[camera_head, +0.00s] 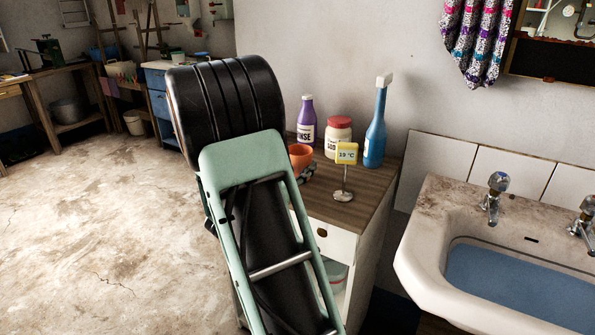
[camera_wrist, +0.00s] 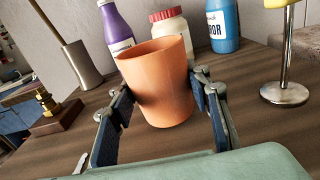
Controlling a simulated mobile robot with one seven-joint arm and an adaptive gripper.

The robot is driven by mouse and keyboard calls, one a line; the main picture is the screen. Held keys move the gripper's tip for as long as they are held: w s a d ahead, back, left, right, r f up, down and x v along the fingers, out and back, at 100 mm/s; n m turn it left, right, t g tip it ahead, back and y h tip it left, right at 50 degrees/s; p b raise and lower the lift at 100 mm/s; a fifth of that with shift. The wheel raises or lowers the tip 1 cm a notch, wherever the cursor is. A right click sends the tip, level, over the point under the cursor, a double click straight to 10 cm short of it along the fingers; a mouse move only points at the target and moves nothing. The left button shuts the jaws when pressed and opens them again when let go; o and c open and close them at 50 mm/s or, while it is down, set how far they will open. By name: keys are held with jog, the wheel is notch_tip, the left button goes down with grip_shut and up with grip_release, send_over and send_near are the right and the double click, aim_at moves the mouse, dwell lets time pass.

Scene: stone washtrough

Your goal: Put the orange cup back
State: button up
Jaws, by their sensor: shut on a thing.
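The orange cup (camera_wrist: 158,85) is upright between the two fingers of my gripper (camera_wrist: 165,110) in the wrist view, with a finger against each side. My gripper is shut on it. The cup appears at or just above the wooden cabinet top (camera_wrist: 240,105); I cannot tell whether its base touches. In the head view the orange cup (camera_head: 300,157) shows beside my arm, and my arm hides most of the gripper.
Behind the cup stand a purple bottle (camera_head: 306,121), a red-lidded jar (camera_head: 338,135) and a blue bottle (camera_head: 375,135). A yellow temperature sign (camera_head: 346,153) on a metal stand is to the right. A washbasin (camera_head: 430,252) is further right. The cabinet's front right top is clear.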

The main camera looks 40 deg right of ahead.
jog(key=shift+f, duration=0.2)
jog(key=shift+f, duration=0.15)
jog(key=o, duration=0.8)
jog(key=shift+f, duration=0.1)
jog(key=o, duration=0.5)
jog(key=shift+r, duration=0.25)
jog(key=p+v, duration=0.1)
jog(key=v, duration=1.1)
jog(key=shift+p, duration=0.4)
